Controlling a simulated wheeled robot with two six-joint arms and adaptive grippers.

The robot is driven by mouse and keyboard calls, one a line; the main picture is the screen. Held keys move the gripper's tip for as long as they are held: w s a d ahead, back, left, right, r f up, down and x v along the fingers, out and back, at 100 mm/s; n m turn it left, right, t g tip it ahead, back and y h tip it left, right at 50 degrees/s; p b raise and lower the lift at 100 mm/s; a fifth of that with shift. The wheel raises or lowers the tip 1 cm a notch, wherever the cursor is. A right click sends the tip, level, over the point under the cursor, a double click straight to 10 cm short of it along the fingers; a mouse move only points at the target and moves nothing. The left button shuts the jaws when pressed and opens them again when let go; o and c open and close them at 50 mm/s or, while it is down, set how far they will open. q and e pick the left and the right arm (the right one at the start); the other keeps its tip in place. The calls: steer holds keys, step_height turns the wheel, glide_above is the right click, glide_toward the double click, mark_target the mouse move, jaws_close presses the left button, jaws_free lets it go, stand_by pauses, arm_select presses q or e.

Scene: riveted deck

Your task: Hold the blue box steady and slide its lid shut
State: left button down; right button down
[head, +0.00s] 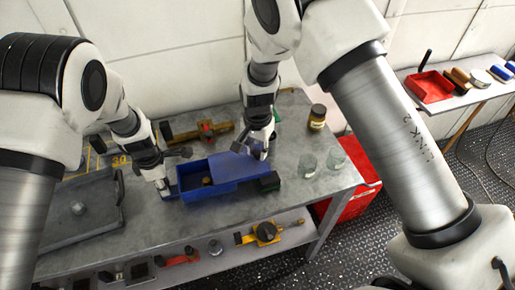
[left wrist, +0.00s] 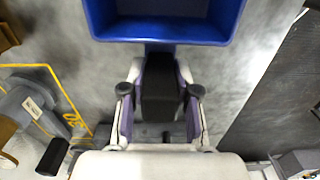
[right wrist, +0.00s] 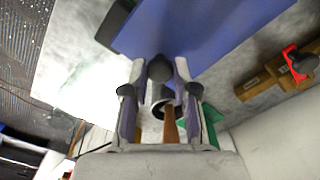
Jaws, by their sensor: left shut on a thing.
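The blue box (head: 212,191) stands on the grey workbench, its left part open with a small brown thing (head: 207,181) inside. Its lighter blue lid (head: 237,166) covers the right part and reaches past the box's back side; it also shows in the right wrist view (right wrist: 215,35). My left gripper (head: 166,187) is shut on the dark handle (left wrist: 160,88) at the box's left end. My right gripper (head: 262,152) is at the lid's right end, its fingers on either side of a dark round knob (right wrist: 159,68). I cannot tell whether they touch it.
A dark block (head: 269,182) is at the box's right end. A grey tray (head: 75,212) lies to the left. Glass jars (head: 308,164) and a brown bottle (head: 317,117) stand to the right. A yellow-brown tool with red (head: 205,130) lies behind. Bench is clear in front.

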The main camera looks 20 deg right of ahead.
mark_target(246, 161)
steer(key=shift+a+f, duration=0.1)
steer(key=shift+a, duration=1.6)
steer(key=c, duration=0.9)
jaws_free()
step_height(246, 161, up, 8)
steer(key=shift+s+d+f, duration=0.1)
steer(key=shift+f, duration=0.1)
